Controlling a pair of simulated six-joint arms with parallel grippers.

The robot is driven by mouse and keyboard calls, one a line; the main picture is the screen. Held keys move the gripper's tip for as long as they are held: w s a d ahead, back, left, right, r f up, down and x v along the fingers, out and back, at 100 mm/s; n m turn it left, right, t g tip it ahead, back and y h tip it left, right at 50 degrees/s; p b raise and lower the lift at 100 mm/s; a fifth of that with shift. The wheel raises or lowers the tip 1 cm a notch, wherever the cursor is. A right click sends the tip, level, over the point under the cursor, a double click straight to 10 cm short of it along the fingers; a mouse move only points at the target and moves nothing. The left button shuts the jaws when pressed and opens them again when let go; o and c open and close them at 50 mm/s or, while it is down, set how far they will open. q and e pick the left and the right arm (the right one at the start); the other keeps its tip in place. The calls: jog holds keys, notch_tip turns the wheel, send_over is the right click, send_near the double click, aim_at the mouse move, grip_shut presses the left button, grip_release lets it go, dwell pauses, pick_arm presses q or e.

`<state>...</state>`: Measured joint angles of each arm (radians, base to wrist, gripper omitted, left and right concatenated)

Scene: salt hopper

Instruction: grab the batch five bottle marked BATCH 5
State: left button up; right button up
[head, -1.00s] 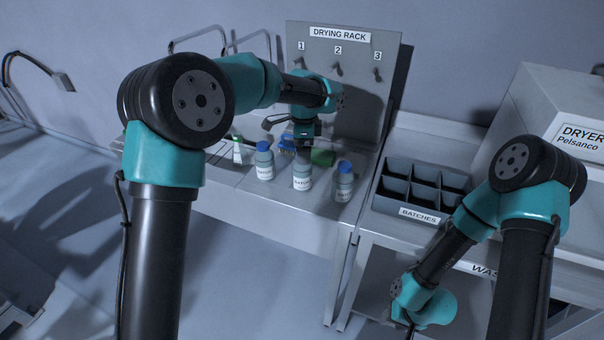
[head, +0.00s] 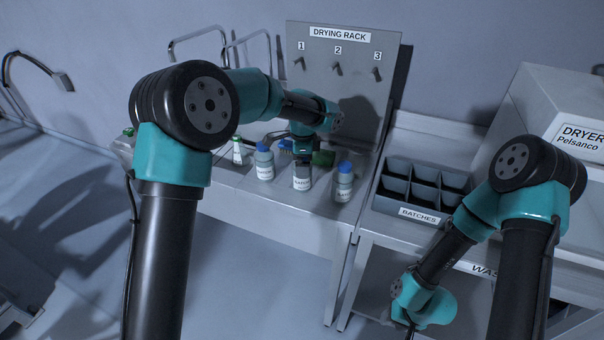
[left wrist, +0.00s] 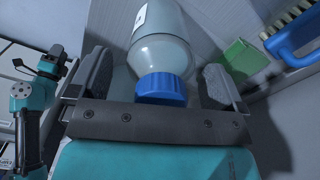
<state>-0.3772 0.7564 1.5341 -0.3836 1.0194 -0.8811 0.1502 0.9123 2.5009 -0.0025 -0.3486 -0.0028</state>
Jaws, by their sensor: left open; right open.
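Three bottles stand on the bench under the drying rack: a left bottle (head: 264,164), a middle bottle (head: 302,182) and a right bottle (head: 344,184). The left and right ones show blue caps. Their labels are too small to read a batch number. My left gripper (head: 302,160) points down over the middle bottle and hides its top. In the left wrist view a blue-capped bottle (left wrist: 162,55) sits between the spread fingers of this open gripper, with gaps visible beside the cap. My right gripper (head: 410,328) is low at the bottom edge, mostly out of sight, away from the bottles.
A blue brush (left wrist: 292,38) and a green object (left wrist: 240,60) lie close to the bottle. A green-capped white container (head: 238,152) stands left. The drying rack (head: 345,55) rises behind. The compartmented BATCHES tray (head: 418,213) looks empty, beside the dryer (head: 560,110).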

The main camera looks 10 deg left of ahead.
pick_arm(q)
jog(key=shift+c, duration=0.3)
jog(key=c, duration=1.1)
jog(key=shift+r, duration=0.1)
jog(key=shift+r, duration=1.65)
jog(key=s, duration=0.5)
jog(key=s+d+r, duration=0.1)
jog(key=s, duration=1)
jog(key=shift+d+r, duration=0.3)
jog(key=shift+d, duration=0.05)
jog(key=shift+w, duration=0.1)
